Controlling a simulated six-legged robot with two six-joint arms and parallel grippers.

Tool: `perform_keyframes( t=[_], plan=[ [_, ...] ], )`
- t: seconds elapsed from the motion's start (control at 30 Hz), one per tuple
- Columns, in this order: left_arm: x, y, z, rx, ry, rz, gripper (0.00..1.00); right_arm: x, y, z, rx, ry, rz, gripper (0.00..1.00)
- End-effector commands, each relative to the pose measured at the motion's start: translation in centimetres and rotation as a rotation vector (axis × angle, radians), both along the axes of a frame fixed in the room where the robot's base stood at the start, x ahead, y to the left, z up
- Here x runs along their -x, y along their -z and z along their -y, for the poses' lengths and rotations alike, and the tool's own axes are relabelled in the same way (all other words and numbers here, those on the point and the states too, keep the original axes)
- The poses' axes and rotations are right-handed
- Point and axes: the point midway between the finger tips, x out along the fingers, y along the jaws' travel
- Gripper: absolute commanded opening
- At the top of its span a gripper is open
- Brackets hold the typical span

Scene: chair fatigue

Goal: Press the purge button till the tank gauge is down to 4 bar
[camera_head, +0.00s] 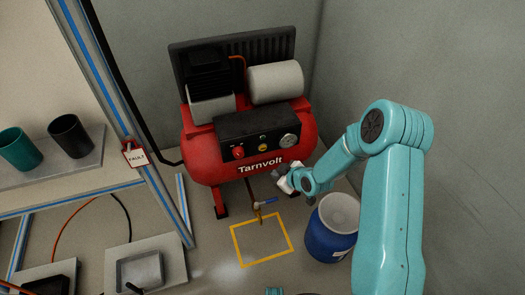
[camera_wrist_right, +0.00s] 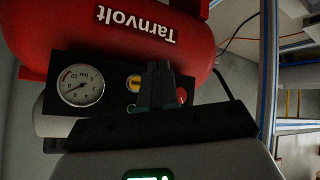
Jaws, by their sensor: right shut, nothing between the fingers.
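The red compressor (camera_head: 205,160) marked Tarnvolt stands in the corner, with a black control panel (camera_head: 225,133) on its front. The panel bears a red knob or button (camera_head: 238,152), a small yellow button (camera_head: 262,148) and a round white tank gauge (camera_head: 289,141). In the right wrist view the panel is upside down, with the gauge (camera_wrist_right: 80,85), the yellow button (camera_wrist_right: 134,83) and part of the red one (camera_wrist_right: 181,95). I cannot read the needle surely. My right gripper (camera_head: 279,172) is shut and empty, in front of and below the panel; its fingers (camera_wrist_right: 157,82) partly cover the red control. My left gripper is out of view.
A drain valve with a blue handle (camera_head: 266,201) hangs below the tank over a yellow floor square (camera_head: 236,244). A blue barrel (camera_head: 325,241) stands at the right. A blue-edged frame with a FAULT tag (camera_head: 136,156) and a shelf with two cups (camera_head: 70,135) is at left.

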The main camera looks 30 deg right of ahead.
Motion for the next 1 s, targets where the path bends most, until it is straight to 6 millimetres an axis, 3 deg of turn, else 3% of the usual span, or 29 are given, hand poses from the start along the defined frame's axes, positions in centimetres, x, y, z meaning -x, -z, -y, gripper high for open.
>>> perform_keyframes(
  t=[0.27,0.7,1.0],
  plan=[
    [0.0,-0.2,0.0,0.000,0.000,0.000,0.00,-1.0,-0.1,0.0,0.000,-0.003,0.002,0.00],
    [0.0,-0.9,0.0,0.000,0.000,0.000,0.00,-6.8,0.1,1.2,0.000,-0.006,0.001,0.00],
    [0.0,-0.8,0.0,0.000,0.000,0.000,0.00,-8.4,0.0,1.6,-0.001,-0.004,0.000,0.00]
  ],
)
